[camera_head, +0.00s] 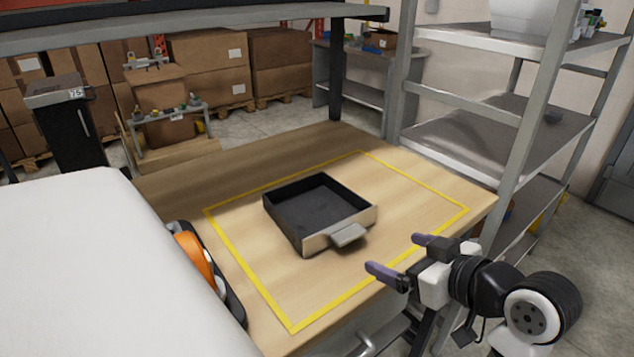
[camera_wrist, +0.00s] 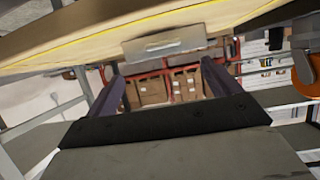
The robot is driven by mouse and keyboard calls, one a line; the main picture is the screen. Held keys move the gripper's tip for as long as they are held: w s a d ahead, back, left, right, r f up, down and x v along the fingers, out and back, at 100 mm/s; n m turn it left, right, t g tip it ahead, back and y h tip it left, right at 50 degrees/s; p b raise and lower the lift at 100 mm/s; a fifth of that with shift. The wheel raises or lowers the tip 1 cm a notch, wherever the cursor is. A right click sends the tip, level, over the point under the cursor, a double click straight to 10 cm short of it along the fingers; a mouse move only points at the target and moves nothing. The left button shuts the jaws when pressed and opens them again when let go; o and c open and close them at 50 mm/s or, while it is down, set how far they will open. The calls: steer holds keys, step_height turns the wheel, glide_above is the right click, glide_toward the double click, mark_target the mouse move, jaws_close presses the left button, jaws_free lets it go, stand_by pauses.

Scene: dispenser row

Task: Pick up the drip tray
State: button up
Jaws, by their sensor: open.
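The drip tray (camera_head: 283,222) is a shallow square tray, dark inside with a metal front. It sits on the wooden table, inside a yellow outline. A flat grey handle (camera_head: 348,236) sticks out from its front side. The handle also shows in the wrist view (camera_wrist: 165,43), near the top. My gripper (camera_head: 393,256) is at the table's near right edge, in front of the handle and apart from it. Its two purple fingers are spread and empty. They also show in the wrist view (camera_wrist: 165,85), with nothing between them but distant background.
The wooden table (camera_head: 400,167) is clear around the tray. A grey metal shelf rack (camera_head: 520,115) stands close behind on the right. A dark beam (camera_head: 190,30) crosses above the table's far side. Cardboard boxes (camera_head: 205,62) stand on pallets at the back.

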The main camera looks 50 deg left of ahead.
mark_target(354, 237)
steer(key=x, duration=0.6)
steer(key=shift+a+f, duration=0.15)
steer(key=shift+a, duration=0.2)
steer(key=shift+s+p+x, duration=0.15)
steer(key=shift+p+x, duration=0.25)
steer(key=shift+x, duration=0.95)
steer(key=shift+s+p+x, duration=0.15)
steer(key=shift+p+x, duration=0.2)
steer(key=shift+x, duration=1)
steer(key=shift+w, duration=0.1)
steer(key=shift+c, duration=0.4)
steer(key=c, duration=1.7)
